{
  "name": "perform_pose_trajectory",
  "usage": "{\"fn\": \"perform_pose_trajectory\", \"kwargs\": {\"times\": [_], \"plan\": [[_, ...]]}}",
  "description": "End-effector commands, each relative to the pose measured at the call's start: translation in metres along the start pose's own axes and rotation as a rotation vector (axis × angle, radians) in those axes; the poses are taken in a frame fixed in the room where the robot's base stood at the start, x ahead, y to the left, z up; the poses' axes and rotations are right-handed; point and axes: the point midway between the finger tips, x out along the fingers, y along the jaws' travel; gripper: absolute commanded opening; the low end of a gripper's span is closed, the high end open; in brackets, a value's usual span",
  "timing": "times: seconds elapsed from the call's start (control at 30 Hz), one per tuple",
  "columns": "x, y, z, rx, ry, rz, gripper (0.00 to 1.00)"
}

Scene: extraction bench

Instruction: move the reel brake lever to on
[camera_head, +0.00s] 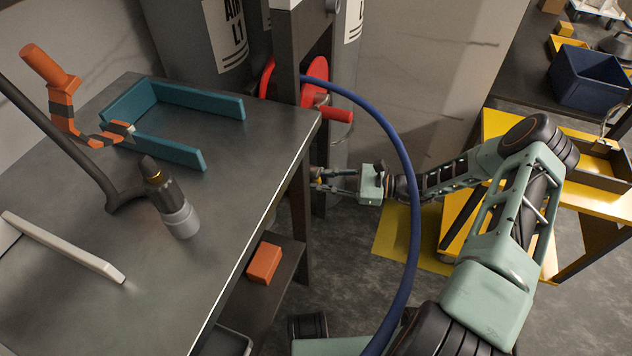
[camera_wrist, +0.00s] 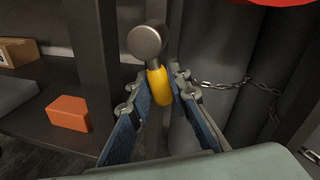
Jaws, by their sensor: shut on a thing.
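The reel brake lever (camera_wrist: 157,80) has a yellow grip and a round grey metal end in the wrist view. It stands between my fingers, in front of the dark post below the reel. My gripper (camera_wrist: 160,92) is shut on its yellow part. In the head view my gripper (camera_head: 326,179) reaches leftward to the post beside the bench, and the lever is mostly hidden there. The red hose reel (camera_head: 315,78) is above, partly behind the post. I cannot read any on or off marking.
A blue hose (camera_head: 408,190) arcs down in front of my arm. The dark bench (camera_head: 225,215) to the left carries a teal tray (camera_head: 180,150), an orange-handled tool (camera_head: 60,100) and a nozzle (camera_head: 172,200). An orange block (camera_head: 264,263) lies on the lower shelf. A chain (camera_wrist: 225,82) crosses the cylinders.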

Motion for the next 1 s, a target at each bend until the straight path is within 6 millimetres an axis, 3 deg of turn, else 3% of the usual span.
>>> {"fn": "perform_pose_trajectory", "kwargs": {"times": [0.5, 1.0], "plan": [[-0.005, -0.021, 0.005, -0.413, 0.085, -0.002, 0.0], [-0.006, -0.027, 0.007, -0.557, 0.114, -0.002, 0.0]]}}
